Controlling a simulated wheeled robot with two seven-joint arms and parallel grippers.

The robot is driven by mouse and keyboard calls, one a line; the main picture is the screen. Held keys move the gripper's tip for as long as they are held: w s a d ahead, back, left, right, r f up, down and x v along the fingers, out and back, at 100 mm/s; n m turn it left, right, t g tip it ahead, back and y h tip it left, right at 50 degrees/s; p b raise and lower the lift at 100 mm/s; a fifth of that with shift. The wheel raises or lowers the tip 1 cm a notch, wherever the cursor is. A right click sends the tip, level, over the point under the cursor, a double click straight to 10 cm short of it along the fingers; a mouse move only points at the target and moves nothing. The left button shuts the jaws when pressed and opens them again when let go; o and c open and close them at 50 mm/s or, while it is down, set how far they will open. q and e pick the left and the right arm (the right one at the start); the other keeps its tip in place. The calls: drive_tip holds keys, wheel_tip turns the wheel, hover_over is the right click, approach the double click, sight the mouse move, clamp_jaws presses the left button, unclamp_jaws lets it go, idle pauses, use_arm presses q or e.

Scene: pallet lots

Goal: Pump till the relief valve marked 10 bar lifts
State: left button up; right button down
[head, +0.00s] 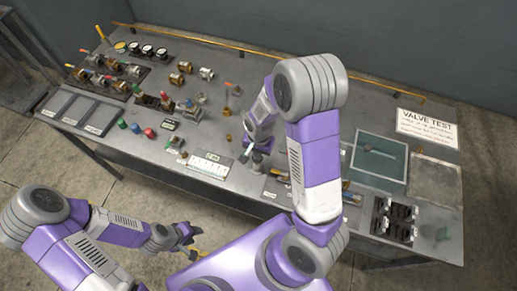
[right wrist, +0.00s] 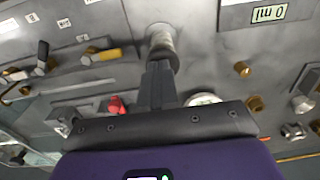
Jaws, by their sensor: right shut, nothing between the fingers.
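My right gripper (head: 247,157) is shut and empty, low over the middle of the bench. In the right wrist view its fingers (right wrist: 160,85) point at a grey cylindrical fitting (right wrist: 161,42); I cannot tell if they touch it. My left gripper (head: 190,240) hangs in front of the bench's front edge; its jaw opening is unclear. Several valves with coloured handles (head: 110,68) stand in a rack at the back left. Dial gauges (head: 147,50) sit behind them. No 10 bar marking is readable, and I cannot pick out the pump handle; my right arm hides part of the bench.
A label reading 0 ml (right wrist: 268,13) shows in the right wrist view. A VALVE TEST sign (head: 427,128), a glass-like panel (head: 379,157) and a black rack (head: 395,219) are on the right. Grey trays (head: 92,115) lie at the left. A yellow rail (head: 225,47) runs along the back.

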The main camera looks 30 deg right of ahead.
drive_tip(key=shift+s+f, duration=0.2)
drive_tip(key=shift+f, duration=0.05)
drive_tip(key=shift+r+p, duration=0.5)
wheel_tip(320, 180, up, 4)
drive_tip(key=p, duration=0.3)
drive_tip(key=shift+w, duration=0.1)
wheel_tip(320, 180, up, 10)
drive_tip(key=shift+f+p, duration=0.25)
drive_tip(key=shift+p, duration=0.15)
drive_tip(key=r+b, duration=0.1)
drive_tip(key=w+r+b, duration=0.1)
drive_tip(key=r, duration=0.1)
drive_tip(key=shift+a+r, duration=0.15)
idle(0.3)
